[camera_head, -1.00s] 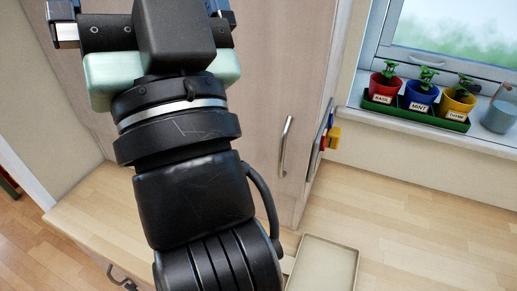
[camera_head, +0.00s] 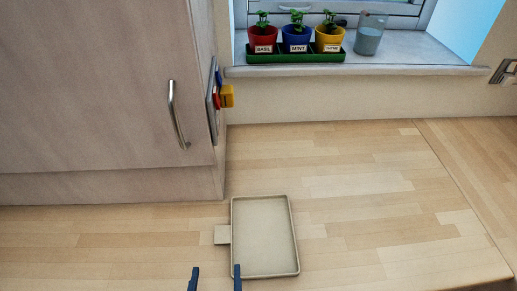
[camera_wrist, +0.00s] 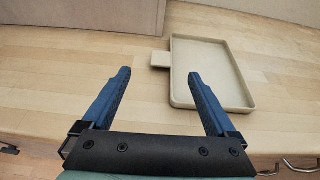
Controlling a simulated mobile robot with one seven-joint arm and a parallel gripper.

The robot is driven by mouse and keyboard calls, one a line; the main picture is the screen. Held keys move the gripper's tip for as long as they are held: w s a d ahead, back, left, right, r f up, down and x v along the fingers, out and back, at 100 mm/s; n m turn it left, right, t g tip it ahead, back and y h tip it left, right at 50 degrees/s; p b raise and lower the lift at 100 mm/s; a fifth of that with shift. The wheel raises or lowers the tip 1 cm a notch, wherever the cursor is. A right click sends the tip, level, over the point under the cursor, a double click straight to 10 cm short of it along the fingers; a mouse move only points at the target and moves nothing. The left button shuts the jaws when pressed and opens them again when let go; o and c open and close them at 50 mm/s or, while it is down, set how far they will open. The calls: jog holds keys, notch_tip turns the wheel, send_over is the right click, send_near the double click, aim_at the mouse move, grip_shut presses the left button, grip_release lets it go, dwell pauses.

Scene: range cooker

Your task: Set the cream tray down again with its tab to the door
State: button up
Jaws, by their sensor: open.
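The cream tray (camera_head: 265,236) lies flat and empty on the wooden worktop. Its tab (camera_head: 222,235) sticks out from the left side, by the near corner of the cupboard. My gripper (camera_head: 215,279) shows only as two blue fingertips at the bottom edge, apart and in front of the tab. In the wrist view my gripper (camera_wrist: 159,82) is open with nothing between its fingers. There the tab (camera_wrist: 160,60) lies ahead of the gap, and the right finger overlaps the left edge of the tray (camera_wrist: 215,68). I cannot tell whether that finger touches it.
The cupboard door (camera_head: 90,85) with its metal handle (camera_head: 177,115) stands at the left, shut. Colored pieces (camera_head: 226,96) stick out from its side. A green trough (camera_head: 295,57) of potted herbs and a glass (camera_head: 369,35) stand on the windowsill. The worktop right of the tray is clear.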

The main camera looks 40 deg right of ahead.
jog(key=shift+s+f, duration=0.1)
jog(key=shift+f, duration=0.45)
send_near(223, 235)
jog(key=x, duration=0.3)
jog(key=shift+w+r+p, duration=0.15)
jog(key=shift+w+p, duration=0.2)
jog(key=shift+f+x, duration=0.1)
jog(key=shift+x, duration=1.25)
jog(key=shift+f+x, duration=0.15)
jog(key=shift+x, duration=1.2)
jog(key=shift+s, duration=0.2)
grip_shut()
